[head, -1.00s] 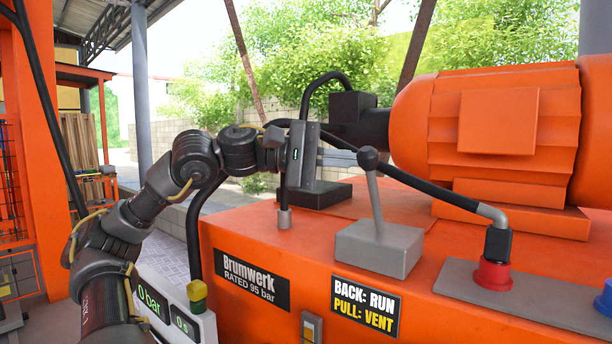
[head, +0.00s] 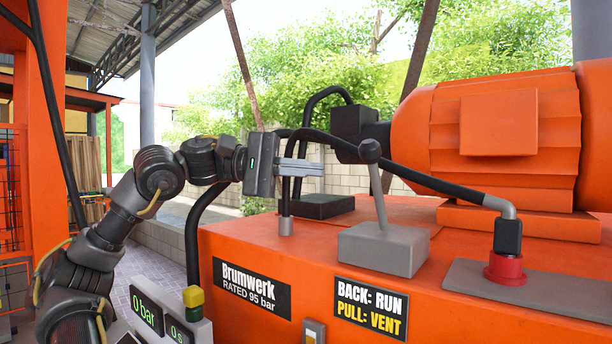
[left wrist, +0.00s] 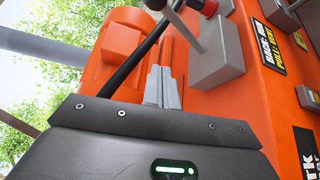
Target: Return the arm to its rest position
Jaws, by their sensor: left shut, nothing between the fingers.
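My left gripper (head: 300,167) is shut and empty, in the air above the left part of the orange machine top. Its fingers point right, toward the lever. The lever (head: 377,195) has a dark round knob and a grey rod on a grey base block. My right gripper is not in view.
The orange machine (head: 310,262) carries a large orange motor (head: 490,140). A black hose (head: 420,182) runs behind the lever to a fitting on a red base (head: 504,268). A display panel (head: 160,315) with a yellow-topped post is at lower left. Open air lies left of the machine.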

